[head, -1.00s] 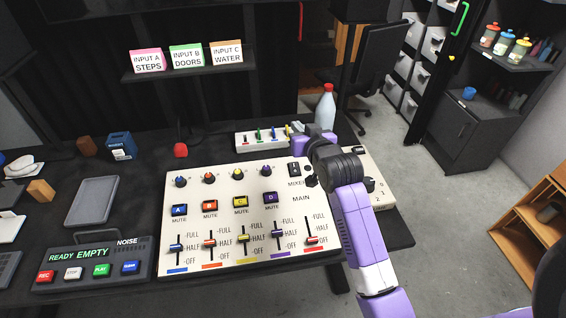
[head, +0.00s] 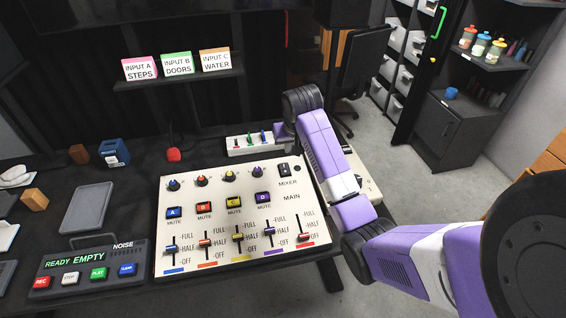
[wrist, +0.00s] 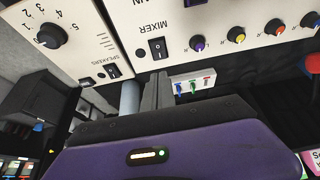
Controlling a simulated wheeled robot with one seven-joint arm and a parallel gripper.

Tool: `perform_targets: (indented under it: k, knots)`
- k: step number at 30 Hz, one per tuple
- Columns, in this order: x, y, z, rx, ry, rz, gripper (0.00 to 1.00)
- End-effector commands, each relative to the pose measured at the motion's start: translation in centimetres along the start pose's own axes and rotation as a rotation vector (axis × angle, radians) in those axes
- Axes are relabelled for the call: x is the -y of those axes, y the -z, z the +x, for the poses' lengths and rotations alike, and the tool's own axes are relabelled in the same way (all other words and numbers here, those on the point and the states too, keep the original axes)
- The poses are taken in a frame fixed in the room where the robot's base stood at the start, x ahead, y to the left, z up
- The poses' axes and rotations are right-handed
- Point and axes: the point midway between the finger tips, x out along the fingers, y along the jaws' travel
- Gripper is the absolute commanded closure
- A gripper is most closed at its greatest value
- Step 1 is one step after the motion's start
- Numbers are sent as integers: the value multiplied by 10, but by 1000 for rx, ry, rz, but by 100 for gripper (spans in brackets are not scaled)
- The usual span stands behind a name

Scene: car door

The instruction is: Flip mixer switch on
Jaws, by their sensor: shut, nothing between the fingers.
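The mixer switch (head: 284,168) is a small black rocker labelled MIXER, at the top right of the cream mixer panel (head: 200,245). In the wrist view the switch (wrist: 157,48) shows a white mark on its face, with a small dark round spot beside it. I cannot tell for sure which way it is tipped. My gripper (wrist: 160,78) is shut and empty, its dark fingertips pointing at the panel edge just short of the switch and apparently apart from it. In the head view my fingers are mostly hidden by the arm.
A speakers switch (wrist: 112,70) and numbered dial (wrist: 50,36) sit on a neighbouring panel. A white strip (head: 249,143) with coloured plugs lies behind the mixer. Knobs, coloured mute buttons and sliders (head: 238,237) fill the panel. A noise recorder box (head: 90,268) stands left.

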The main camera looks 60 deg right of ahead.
Motion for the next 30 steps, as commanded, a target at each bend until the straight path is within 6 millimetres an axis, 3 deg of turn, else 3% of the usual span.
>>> perform_targets:
  k: [11, 30]
  knots:
    - [0, 0, 8, 0, 0, 0, 100]
    - [0, 1, 114, -1, -1, -2, 100]
